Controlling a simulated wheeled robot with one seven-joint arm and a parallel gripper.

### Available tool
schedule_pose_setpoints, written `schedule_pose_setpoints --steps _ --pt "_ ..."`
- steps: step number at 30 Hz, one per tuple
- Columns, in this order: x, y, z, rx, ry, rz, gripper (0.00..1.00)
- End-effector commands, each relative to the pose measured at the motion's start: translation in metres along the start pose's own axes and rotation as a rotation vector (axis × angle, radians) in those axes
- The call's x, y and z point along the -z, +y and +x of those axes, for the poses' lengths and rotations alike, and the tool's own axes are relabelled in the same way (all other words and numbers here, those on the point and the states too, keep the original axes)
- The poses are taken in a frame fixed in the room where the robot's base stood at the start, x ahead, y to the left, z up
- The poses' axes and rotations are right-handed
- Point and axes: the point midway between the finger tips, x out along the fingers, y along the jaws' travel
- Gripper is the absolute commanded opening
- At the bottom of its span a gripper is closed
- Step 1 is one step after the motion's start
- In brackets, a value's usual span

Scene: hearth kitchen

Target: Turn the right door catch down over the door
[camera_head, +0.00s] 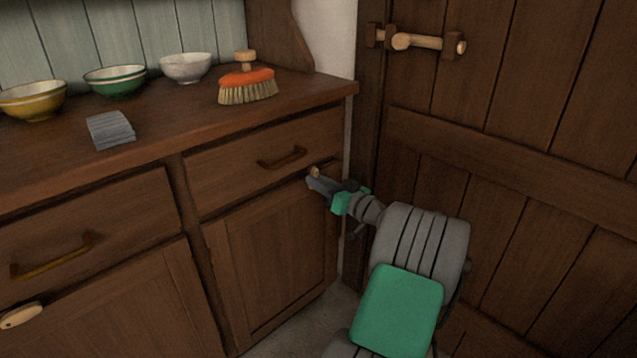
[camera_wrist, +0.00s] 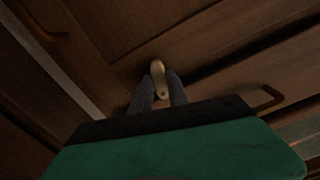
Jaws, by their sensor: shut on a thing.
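The right door catch (camera_head: 315,172) is a small pale wooden piece at the top of the right cupboard door (camera_head: 270,265), below the right drawer. In the head view my gripper (camera_head: 314,181) reaches it from the lower right and hides most of it. In the wrist view the catch (camera_wrist: 158,67) is a pale, elongated piece with a dark screw-like spot at its lower end. The fingers of my gripper (camera_wrist: 160,85) are shut on it, one on each side. In that view its long axis runs nearly up and down, its far end towards the door panel.
The drawer handle (camera_head: 283,158) is close to my gripper. A plank door with a wooden latch (camera_head: 420,42) stands at the right. Another catch (camera_head: 20,316) is at the lower left.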

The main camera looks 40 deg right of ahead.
Motion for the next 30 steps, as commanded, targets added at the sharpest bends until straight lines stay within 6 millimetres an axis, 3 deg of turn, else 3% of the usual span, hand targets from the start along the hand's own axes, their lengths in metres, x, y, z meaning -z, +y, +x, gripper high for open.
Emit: schedule_pose_setpoints --steps 12,30 --pt "0.0033 0.0076 -0.0017 -0.008 0.004 -0.240 0.00" --pt "0.0039 0.0077 -0.0013 -0.006 0.004 -0.288 0.00"
